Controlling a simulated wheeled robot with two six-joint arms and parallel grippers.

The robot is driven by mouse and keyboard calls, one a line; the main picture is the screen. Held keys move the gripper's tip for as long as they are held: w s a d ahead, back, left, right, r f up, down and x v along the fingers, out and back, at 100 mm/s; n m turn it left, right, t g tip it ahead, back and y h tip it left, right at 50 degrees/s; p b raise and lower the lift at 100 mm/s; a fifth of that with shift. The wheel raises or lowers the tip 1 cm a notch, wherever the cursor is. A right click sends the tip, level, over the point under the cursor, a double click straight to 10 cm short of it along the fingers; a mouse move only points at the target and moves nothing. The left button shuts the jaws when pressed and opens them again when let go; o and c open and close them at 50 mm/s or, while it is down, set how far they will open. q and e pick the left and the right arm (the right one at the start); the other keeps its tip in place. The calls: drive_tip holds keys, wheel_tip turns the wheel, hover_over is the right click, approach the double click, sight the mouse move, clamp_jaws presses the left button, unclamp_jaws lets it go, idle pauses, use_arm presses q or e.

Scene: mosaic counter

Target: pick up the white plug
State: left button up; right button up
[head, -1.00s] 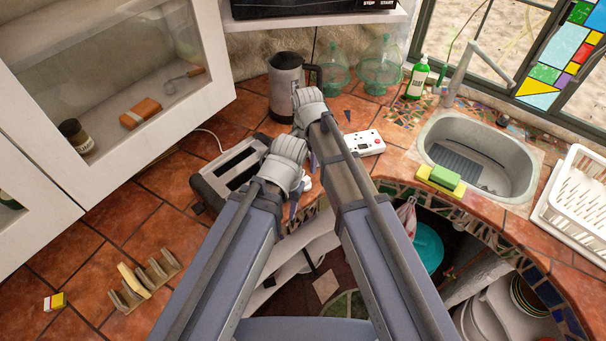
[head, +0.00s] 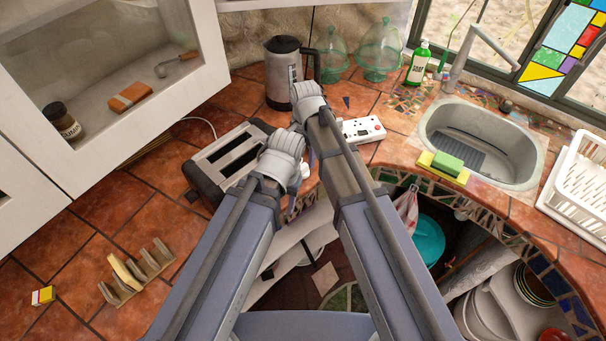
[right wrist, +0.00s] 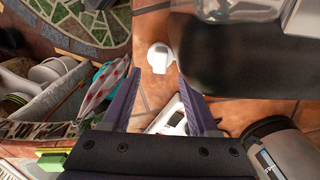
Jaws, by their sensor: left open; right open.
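The white plug (right wrist: 160,55) lies on the orange tiles in the right wrist view, just beyond and between the fingertips of my right gripper (right wrist: 158,74). That gripper is open and nothing is held in it. In the head view, a small white part of the plug (head: 305,171) shows beside my left gripper (head: 281,172); the rest is hidden. My left gripper is over the right end of the toaster; its fingertips are mostly hidden. My right gripper (head: 305,110) is farther back, near the kettle.
The black-and-silver toaster (head: 229,158) stands close on the left. A white power strip (head: 361,129) lies to the right, and a kettle (head: 283,72) stands behind. The counter's curved front edge (head: 440,190) borders open shelves below. A sink (head: 510,150) is at the right.

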sight(305, 165)
wheel_tip(305, 165, down, 4)
drive_tip(key=b, duration=0.2)
drive_tip(key=shift+r+b, duration=0.2)
drive_tip(key=shift+b, duration=0.15)
drive_tip(key=shift+r, duration=0.1)
clamp_jaws()
